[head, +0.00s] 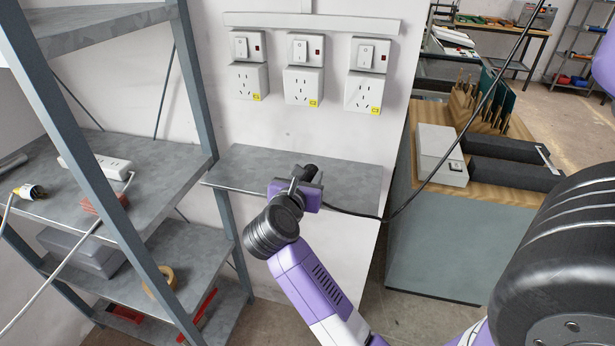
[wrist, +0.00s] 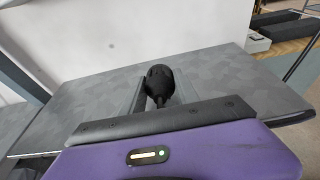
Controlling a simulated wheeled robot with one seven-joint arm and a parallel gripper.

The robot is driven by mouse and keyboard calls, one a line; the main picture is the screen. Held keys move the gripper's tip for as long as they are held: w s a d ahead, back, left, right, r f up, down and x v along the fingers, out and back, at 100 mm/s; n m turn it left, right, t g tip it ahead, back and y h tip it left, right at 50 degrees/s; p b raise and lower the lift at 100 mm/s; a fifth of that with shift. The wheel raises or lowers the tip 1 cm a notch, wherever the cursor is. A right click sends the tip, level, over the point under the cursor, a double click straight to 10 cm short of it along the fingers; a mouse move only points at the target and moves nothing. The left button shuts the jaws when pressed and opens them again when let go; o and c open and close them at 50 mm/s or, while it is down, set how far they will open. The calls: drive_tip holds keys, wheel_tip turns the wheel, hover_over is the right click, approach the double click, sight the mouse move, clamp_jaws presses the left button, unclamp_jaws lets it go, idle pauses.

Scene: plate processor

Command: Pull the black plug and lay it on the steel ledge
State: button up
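The black plug (wrist: 160,82) sits between the two fingers of my gripper (head: 308,178), which appear closed on its sides. In the head view the plug (head: 309,172) shows as a dark shape at the fingertips, over the middle of the steel ledge (head: 240,168). The ledge also fills much of the wrist view (wrist: 90,105). I cannot tell whether the plug touches the ledge surface. Its black cable (head: 350,213) runs from the gripper to the right past the ledge's front edge. The plug's prongs are hidden.
Three wall sockets, left (head: 249,81), middle (head: 303,86) and right (head: 363,92), are empty above the ledge. A metal shelf rack (head: 190,80) stands close on the left. A wooden-topped bench (head: 490,192) with a grey box (head: 440,150) stands right. Both ends of the ledge are clear.

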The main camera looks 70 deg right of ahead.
drive_tip(key=o, duration=0.4)
drive_tip(key=b+v, duration=0.1)
drive_tip(key=v, duration=0.6)
drive_tip(key=shift+a+r, duration=0.1)
drive_tip(key=shift+a, duration=0.25)
idle(0.4)
